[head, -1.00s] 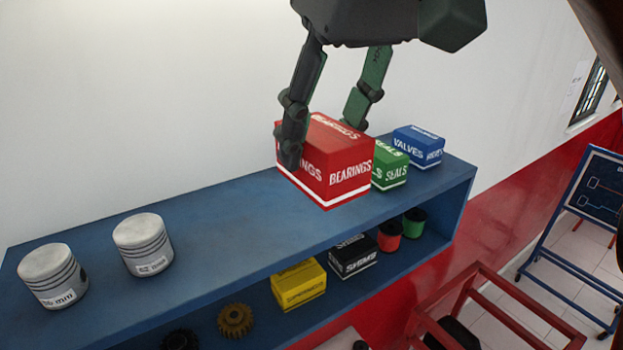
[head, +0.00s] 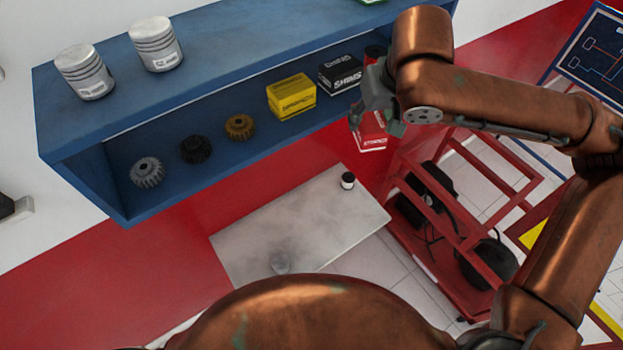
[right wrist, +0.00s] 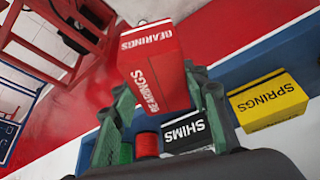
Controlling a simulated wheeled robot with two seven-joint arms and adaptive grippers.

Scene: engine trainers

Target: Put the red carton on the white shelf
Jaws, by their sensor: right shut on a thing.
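The red carton (head: 371,134), marked BEARINGS, is held in the air by my right gripper (head: 376,122), in front of the right part of the blue shelf unit. In the right wrist view the carton (right wrist: 151,62) sits between the two green fingers, and the gripper (right wrist: 158,92) is shut on it. In the head view my arm hides part of the carton. The white shelf (head: 310,222) is lower and to the left of the carton, against the red wall. The carton is apart from it. My left gripper is not in view.
The blue shelf unit (head: 235,52) holds pistons, gears, a yellow carton (head: 291,97) and a black carton (head: 340,74). A red frame (head: 425,235) stands at right.

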